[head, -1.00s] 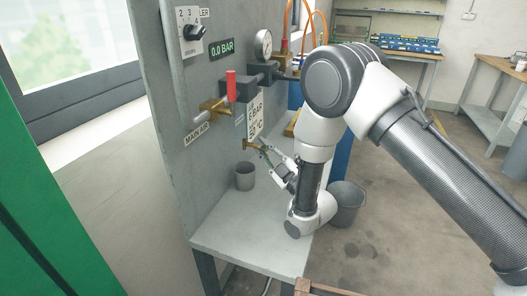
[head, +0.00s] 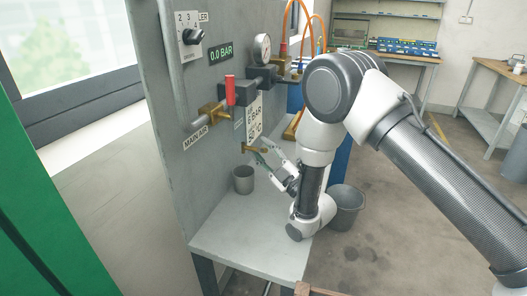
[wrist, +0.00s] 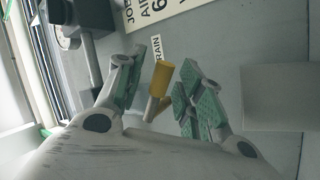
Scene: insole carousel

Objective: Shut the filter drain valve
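The filter drain valve shows in the head view as a small brass fitting (head: 252,149) low on the grey panel, above a grey cup. In the wrist view its yellow handle (wrist: 161,78) stands between my fingers, beside a label partly reading "RAIN". My gripper (head: 268,155) is in front of the valve in the head view. In the wrist view my gripper (wrist: 162,88) is open, with a green-padded finger on either side of the handle. Gaps show between the pads and the handle. I cannot tell how far the fingertips reach past it.
The grey cup (head: 243,179) stands on the bench shelf (head: 250,235) below the valve. Above are a red-handled main air valve (head: 231,90), a gauge (head: 262,46) and a 0.0 BAR display (head: 220,52). A bucket (head: 345,205) stands on the floor at right.

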